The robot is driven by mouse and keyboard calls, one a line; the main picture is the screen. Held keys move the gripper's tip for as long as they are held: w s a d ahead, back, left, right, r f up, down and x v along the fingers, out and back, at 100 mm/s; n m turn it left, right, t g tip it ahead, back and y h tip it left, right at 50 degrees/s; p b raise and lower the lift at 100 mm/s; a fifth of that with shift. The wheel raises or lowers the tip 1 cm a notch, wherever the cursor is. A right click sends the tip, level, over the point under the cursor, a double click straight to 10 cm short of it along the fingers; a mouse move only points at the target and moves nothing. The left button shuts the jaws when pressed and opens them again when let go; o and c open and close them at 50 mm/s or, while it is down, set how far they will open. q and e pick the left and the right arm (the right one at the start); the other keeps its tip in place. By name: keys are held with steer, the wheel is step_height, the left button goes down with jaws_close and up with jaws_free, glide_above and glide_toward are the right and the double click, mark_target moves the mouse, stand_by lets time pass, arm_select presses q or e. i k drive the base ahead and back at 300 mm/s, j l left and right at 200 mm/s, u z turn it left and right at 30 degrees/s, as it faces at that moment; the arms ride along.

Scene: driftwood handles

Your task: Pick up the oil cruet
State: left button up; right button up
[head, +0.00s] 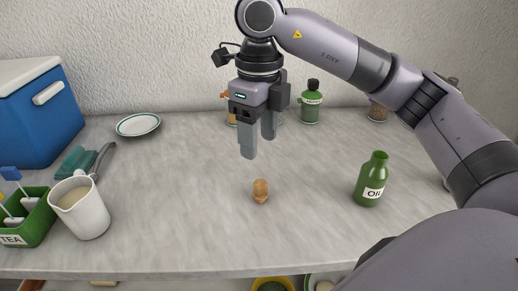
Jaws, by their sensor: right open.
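The oil cruet (371,182) is a green bottle with a white "OIL" label. It stands upright on the right of the grey counter (190,215), and its neck looks open. A small tan stopper-like piece (261,191) stands on the counter left of the cruet. My right gripper (258,147) points down above the counter, open and empty, to the left of the cruet and apart from it. In the picture its fingers are above the tan piece. My left gripper is not in view.
A white jug (80,207), a green "TEA" box (36,216) and a blue cooler (38,110) are at left. A plate (138,125) lies at the back. A dark-capped green bottle (311,104) and a jar (378,112) stand behind. The middle counter is mostly clear.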

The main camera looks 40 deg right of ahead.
mark_target(372, 178)
steer(key=k, duration=1)
